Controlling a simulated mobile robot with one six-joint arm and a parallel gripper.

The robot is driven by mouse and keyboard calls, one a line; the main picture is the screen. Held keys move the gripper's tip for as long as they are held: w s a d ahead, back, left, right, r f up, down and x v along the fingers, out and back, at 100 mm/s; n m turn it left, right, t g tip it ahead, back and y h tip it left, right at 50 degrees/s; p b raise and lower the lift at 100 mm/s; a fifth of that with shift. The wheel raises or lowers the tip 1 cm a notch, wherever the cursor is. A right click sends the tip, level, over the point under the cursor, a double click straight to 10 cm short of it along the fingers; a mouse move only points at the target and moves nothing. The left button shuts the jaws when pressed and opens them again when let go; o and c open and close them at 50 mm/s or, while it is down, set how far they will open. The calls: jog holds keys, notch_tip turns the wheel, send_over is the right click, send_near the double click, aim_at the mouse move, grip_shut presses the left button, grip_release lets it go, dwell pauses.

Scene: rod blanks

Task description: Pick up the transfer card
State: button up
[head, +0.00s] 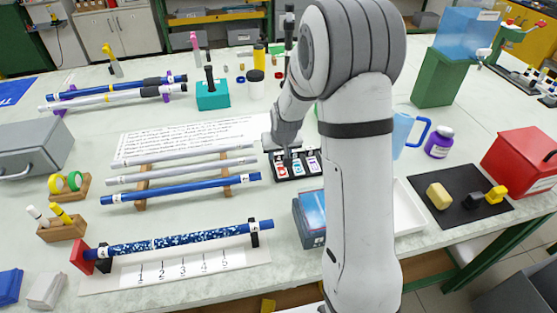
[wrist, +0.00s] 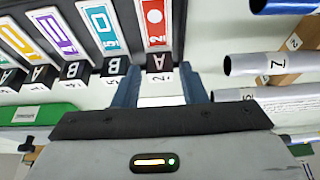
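A row of coloured cards stands in a black rack (head: 300,178) in the head view. In the wrist view I see a red card (wrist: 154,22), a teal card (wrist: 100,25), a purple card (wrist: 55,32) and others at the left. Each has a lettered black end block; the red card's block (wrist: 158,63) reads A. I cannot tell which one is the transfer card. In the head view my gripper (head: 284,155) is over the rack's left end, partly hidden.
Left of the rack, white and blue rods (head: 180,188) lie on wooden supports (head: 141,190); rod ends show near my fingers in the wrist view (wrist: 245,65). A blue box (head: 308,220) stands in front. A blue jug (head: 404,130) is to the right, past my arm.

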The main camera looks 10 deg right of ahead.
aim_at(279, 163)
jog(key=shift+f, duration=0.1)
jog(key=shift+c, duration=0.6)
jog(key=c, duration=0.6)
notch_tip(279, 163, up, 10)
